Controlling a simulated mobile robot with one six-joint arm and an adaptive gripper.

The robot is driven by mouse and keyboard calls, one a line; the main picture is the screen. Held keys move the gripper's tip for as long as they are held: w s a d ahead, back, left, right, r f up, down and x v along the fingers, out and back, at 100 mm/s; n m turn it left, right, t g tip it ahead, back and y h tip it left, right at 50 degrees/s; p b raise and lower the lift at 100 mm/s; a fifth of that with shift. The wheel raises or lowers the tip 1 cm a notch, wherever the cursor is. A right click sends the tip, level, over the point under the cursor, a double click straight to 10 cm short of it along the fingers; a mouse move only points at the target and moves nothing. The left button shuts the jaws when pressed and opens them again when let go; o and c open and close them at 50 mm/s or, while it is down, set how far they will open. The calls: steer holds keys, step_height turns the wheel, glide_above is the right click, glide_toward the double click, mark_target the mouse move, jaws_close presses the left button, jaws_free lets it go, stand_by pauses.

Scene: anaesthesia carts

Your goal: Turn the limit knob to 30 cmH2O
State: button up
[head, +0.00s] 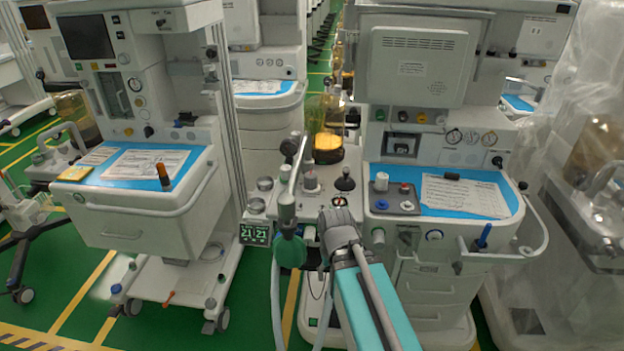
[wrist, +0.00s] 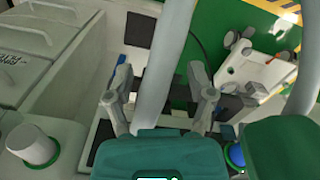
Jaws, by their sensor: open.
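No limit knob or cmH2O scale can be read in either view. Candidate knobs are a black-topped knob (head: 345,181) and a pale, reddish-topped knob (head: 311,181) on the absorber block of the right cart, just beyond my gripper (head: 338,208). In the wrist view a white cylindrical knob (wrist: 32,145) with a green ring at its base lies left of my gripper (wrist: 160,88), apart from it. The fingers are spread, with a pale grey tube (wrist: 165,60) showing between them; I cannot tell whether they touch it. My arm hides part of the block.
A green breathing bag (head: 290,251) hangs left of my gripper below a grey metal arm (head: 287,200). A small monitor (head: 256,234) is further left. The right cart's blue worktop (head: 455,207) holds papers. Green floor (head: 100,275) lies between the carts.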

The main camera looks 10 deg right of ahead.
steer(key=shift+o, duration=1.1)
steer(key=shift+r, duration=0.25)
steer(key=shift+r+p, duration=0.3)
steer(key=shift+p, duration=0.2)
step_height(320, 180, up, 23)
steer(key=n+t+y+p, duration=0.35)
steer(key=n+p, duration=0.45)
steer(key=p, duration=1.3)
glide_above(313, 175)
steer(key=s+d, duration=0.3)
steer(key=s, duration=0.1)
steer(key=shift+w+a+f+h, duration=0.1)
steer(key=shift+w+f+h, duration=0.05)
steer(key=shift+h, duration=0.2)
steer(key=shift+f, duration=0.1)
steer(key=b+x, duration=1.2)
steer(key=x, duration=0.1)
steer(key=shift+w+f, duration=0.1)
steer(key=shift+f, duration=0.2)
